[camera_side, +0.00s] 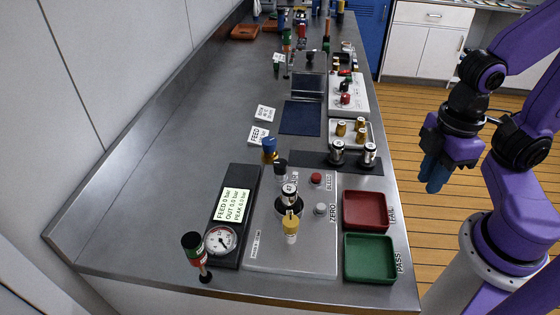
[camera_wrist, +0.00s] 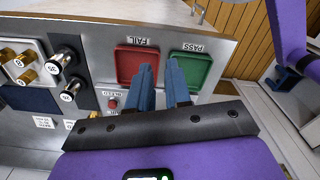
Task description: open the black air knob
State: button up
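A small black knob (camera_side: 280,165) stands on the grey panel (camera_side: 265,258), behind a black-and-white cylinder marked 47 (camera_side: 289,194) that partly blocks the view of its base. I take it to be the air knob; its turn position cannot be read. The display (camera_side: 232,204) beside the panel reads FEED 0 bar and OUT 0.0 bar. My gripper (camera_side: 434,187) hangs off the counter's right side, well apart from the panel. In the wrist view its blue fingers (camera_wrist: 162,72) are apart with nothing between them.
A red FAIL tray (camera_side: 347,222) and a green PASS tray (camera_side: 349,270) lie between my gripper and the panel. A red button (camera_side: 316,179) and a grey button (camera_side: 320,209) sit on the panel.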

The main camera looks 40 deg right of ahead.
jog(key=o, duration=0.5)
jog(key=shift+w+a, duration=0.15)
jog(key=shift+w, duration=0.05)
jog(key=shift+o, duration=0.7)
jog(key=w+a+r+m, duration=0.1)
jog(key=w+a+m, duration=0.1)
jog(key=w+m, duration=0.4)
jog(key=w+a+r+m+g+y, duration=0.1)
jog(key=w+a+r+m, duration=0.1)
jog(key=w+m, duration=0.5)
jog(key=shift+a+m, duration=0.75)
jog(key=shift+m, duration=0.05)
notch_tip(320, 180, up, 4)
jog(key=m+y, duration=0.3)
jog(key=m, duration=1.3)
send_over(281, 162)
jog(key=d, duration=0.7)
jog(key=shift+t, duration=0.4)
jog(key=x, duration=1.7)
jog(key=shift+s+a+f, duration=0.1)
jog(key=shift+a+f, duration=0.1)
jog(key=shift+f, duration=0.1)
jog(key=c, duration=1)
